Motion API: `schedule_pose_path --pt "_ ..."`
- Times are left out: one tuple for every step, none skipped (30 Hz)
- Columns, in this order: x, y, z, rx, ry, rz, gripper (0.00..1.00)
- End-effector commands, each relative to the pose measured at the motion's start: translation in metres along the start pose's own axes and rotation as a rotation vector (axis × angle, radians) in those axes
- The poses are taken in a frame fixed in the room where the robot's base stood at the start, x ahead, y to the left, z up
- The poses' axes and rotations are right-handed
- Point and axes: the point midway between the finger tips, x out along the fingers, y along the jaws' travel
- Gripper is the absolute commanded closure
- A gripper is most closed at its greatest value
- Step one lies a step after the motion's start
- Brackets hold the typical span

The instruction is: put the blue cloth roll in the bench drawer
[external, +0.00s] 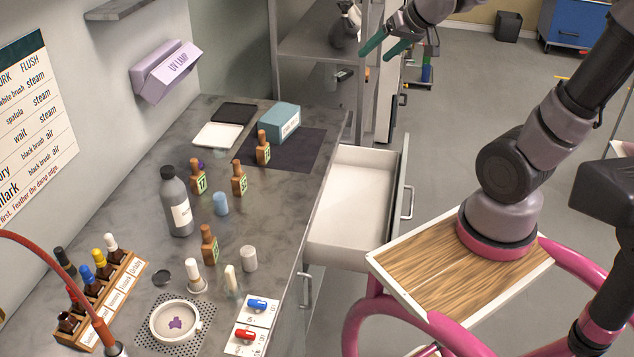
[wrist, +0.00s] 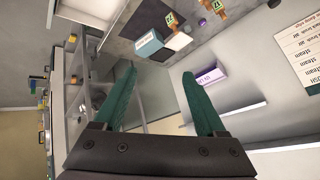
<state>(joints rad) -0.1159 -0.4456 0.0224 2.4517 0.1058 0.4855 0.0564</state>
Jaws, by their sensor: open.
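A small blue cylinder (external: 221,203), which looks like the blue cloth roll, stands upright on the grey bench top, right of a dark grey bottle. The bench drawer (external: 350,200) is pulled out on the bench's right side; its white inside looks empty. My gripper (external: 375,53) is at the top of the external view, beyond the drawer and far from the roll. Its green fingers are apart with nothing between them. In the wrist view, my gripper (wrist: 159,76) is open, and I cannot make out the roll there.
Brown bottles with green labels (external: 239,178) stand around the roll, with the dark grey bottle (external: 177,205) close on its left. A pale cylinder (external: 249,259) stands nearer the front. A teal box (external: 279,122) sits at the back by a dark mat. A shelf unit (external: 305,48) stands beyond the bench.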

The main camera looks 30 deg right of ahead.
Motion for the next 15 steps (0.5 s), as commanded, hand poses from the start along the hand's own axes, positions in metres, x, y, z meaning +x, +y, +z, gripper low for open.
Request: schedule_pose_path --pt "-0.024 0.01 0.008 0.031 -0.004 0.008 0.27" --pt "-0.035 0.015 0.014 0.049 -0.013 0.013 0.27" --pt "-0.048 0.02 0.023 0.069 -0.027 0.02 0.27" --pt "-0.057 0.024 0.029 0.084 -0.036 0.023 0.27" --pt "-0.064 0.027 0.035 0.096 -0.044 0.026 0.27" --pt "-0.073 0.03 0.042 0.111 -0.054 0.03 0.27" --pt "-0.078 0.032 0.046 0.121 -0.059 0.032 0.27" --pt "-0.082 0.033 0.051 0.129 -0.065 0.033 0.27" --pt "-0.087 0.035 0.055 0.137 -0.071 0.035 0.2" --pt "-0.089 0.036 0.058 0.142 -0.076 0.037 0.2" --pt "-0.091 0.036 0.059 0.145 -0.078 0.037 0.2" --pt "-0.092 0.037 0.061 0.148 -0.081 0.038 0.2" --pt "-0.093 0.037 0.062 0.15 -0.083 0.038 0.2" --pt "-0.093 0.037 0.062 0.15 -0.084 0.038 0.2" --pt "-0.093 0.037 0.062 0.151 -0.085 0.038 0.2"
